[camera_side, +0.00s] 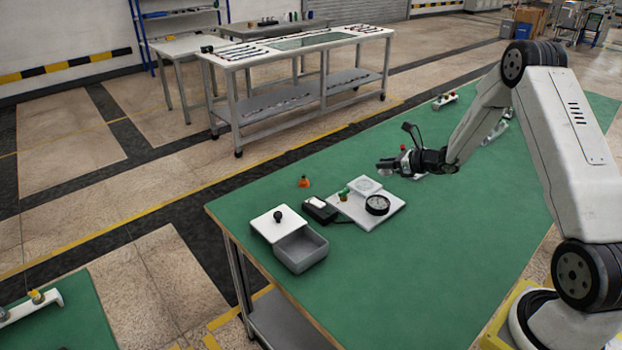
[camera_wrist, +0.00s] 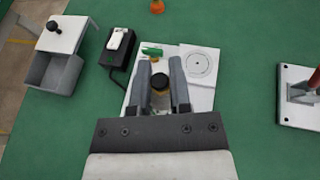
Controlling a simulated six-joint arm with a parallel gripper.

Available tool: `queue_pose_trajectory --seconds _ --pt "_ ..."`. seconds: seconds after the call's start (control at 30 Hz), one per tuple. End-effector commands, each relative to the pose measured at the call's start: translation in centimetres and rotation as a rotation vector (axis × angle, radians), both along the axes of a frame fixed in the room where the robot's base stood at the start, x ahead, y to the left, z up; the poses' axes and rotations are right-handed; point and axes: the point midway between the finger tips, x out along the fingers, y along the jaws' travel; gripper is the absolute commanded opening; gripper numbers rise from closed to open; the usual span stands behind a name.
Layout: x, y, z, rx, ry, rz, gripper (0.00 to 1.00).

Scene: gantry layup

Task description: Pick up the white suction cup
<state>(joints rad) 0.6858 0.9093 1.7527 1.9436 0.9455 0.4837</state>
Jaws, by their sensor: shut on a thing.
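The white suction cup (camera_side: 385,173) hangs as a small pale shape at the tip of my gripper (camera_side: 387,165), above the table in the side view. In the wrist view my gripper (camera_wrist: 163,80) has its two grey fingers close on either side of a small round fitting with a dark, brass-edged top. The fingers hide much of the cup. A green cup (camera_side: 344,193) stands on the pale plate (camera_side: 349,210), and an orange cup (camera_side: 304,182) stands on the green table behind it.
A grey box (camera_side: 300,255) with a white, black-knobbed lid (camera_side: 279,224) and a black device (camera_side: 319,210) stand left of the plate. A white plate with a red part (camera_wrist: 302,97) is at the right.

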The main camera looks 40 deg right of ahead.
Motion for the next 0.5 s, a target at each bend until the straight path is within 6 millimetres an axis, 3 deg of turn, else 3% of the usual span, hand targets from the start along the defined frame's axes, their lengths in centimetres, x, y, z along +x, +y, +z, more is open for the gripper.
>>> queue_pose_trajectory --seconds 0.2,0.5 --pt "-2.2 0.8 1.1 0.001 0.000 -0.001 0.00" --pt "-3.5 1.3 1.7 0.000 -0.001 -0.001 0.00"
